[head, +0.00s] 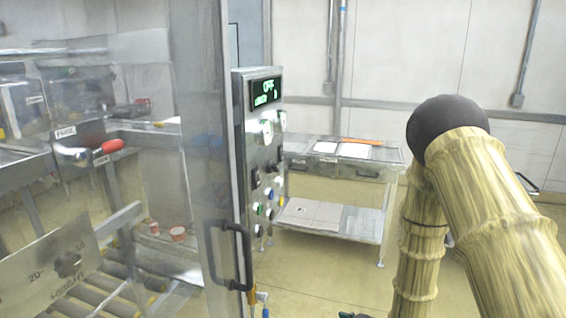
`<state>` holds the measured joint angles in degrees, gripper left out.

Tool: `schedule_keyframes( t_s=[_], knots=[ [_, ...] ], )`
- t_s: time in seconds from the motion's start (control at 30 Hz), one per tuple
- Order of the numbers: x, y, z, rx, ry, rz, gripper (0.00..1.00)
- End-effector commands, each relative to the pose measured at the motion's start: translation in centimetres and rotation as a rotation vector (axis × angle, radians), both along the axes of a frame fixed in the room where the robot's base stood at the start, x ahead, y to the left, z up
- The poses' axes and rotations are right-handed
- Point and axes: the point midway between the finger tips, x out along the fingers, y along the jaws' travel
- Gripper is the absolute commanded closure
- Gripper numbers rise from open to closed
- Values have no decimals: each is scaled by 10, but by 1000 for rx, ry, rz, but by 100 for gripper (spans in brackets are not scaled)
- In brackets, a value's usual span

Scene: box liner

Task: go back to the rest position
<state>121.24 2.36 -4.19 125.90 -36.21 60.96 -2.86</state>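My arm (500,215) stands at the right of the head view in a yellowish ribbed sleeve. Its dark rounded elbow (447,122) is raised, and the forearm (417,255) hangs down and runs out at the bottom edge. My gripper cannot be made out; the lower end of the arm is cut off by the frame. A small dark bit at the bottom edge, left of the forearm, is too little to identify. No held object is visible.
At left is a machine with a clear panel (205,150), a door handle (232,255) and a control panel (262,150) reading OFF. A metal table (385,155) with papers stands behind, near the wall. Floor between the table and my arm looks clear.

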Motion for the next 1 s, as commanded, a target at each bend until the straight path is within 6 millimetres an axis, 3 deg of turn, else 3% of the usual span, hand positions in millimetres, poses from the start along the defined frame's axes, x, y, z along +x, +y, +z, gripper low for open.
schedule_keyframes(
  t_s=[0.03,0.2,0.37,0.5,0.6,0.73,0.83,1.0],
  knots=[
    [-21,-4,-24,-9,68,-40,68],
    [-93,-20,-89,-48,284,-178,68],
    [-172,-33,-137,-93,488,-302,68],
    [-246,-44,-166,-140,665,-407,68],
    [-295,-50,-179,-175,778,-472,68],
    [-344,-55,-186,-210,888,-537,68],
    [-367,-59,-187,-228,939,-567,68],
    [-378,-60,-188,-237,965,-583,68]
  ],
)
